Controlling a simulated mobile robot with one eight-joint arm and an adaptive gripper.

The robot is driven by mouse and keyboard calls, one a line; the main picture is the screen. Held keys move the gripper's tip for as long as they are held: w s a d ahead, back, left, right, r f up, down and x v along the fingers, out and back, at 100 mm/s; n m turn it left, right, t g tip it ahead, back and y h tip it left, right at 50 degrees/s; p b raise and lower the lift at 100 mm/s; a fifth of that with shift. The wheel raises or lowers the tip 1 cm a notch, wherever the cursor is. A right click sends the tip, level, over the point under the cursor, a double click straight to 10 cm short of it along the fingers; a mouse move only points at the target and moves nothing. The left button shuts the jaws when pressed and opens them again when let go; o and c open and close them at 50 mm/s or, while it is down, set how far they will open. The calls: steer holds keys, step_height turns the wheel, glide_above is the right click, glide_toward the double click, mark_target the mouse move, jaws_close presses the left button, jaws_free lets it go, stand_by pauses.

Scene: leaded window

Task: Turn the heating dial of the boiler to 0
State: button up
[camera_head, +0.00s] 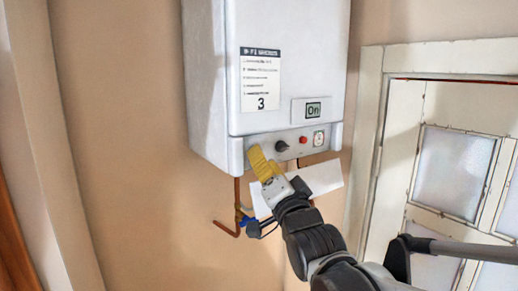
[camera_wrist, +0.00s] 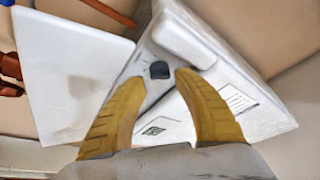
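The white boiler (camera_head: 290,60) hangs on the wall. Its lower control strip carries a dark dial (camera_head: 281,146), a red button or lamp (camera_head: 303,140) and a small gauge (camera_head: 319,138). My gripper (camera_head: 257,150) is at the strip's left part, left of this dial, and covers what lies behind it. In the wrist view, my gripper (camera_wrist: 159,79) has its yellow fingers spread, with a dark knob (camera_wrist: 159,69) showing between the fingertips. I cannot tell whether the fingers touch it, whether it is the same dial, or where it points.
A display (camera_head: 314,110) on the boiler reads "On", and a label (camera_head: 262,80) bears a large 3. A white flap (camera_head: 322,177) sticks out below the strip, beside my gripper; copper pipes (camera_head: 237,205) hang beneath. A leaded window (camera_head: 455,170) is at the right. Bare wall lies left.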

steer(key=shift+p+x, duration=0.3)
steer(key=shift+x, duration=1.2)
jaws_close()
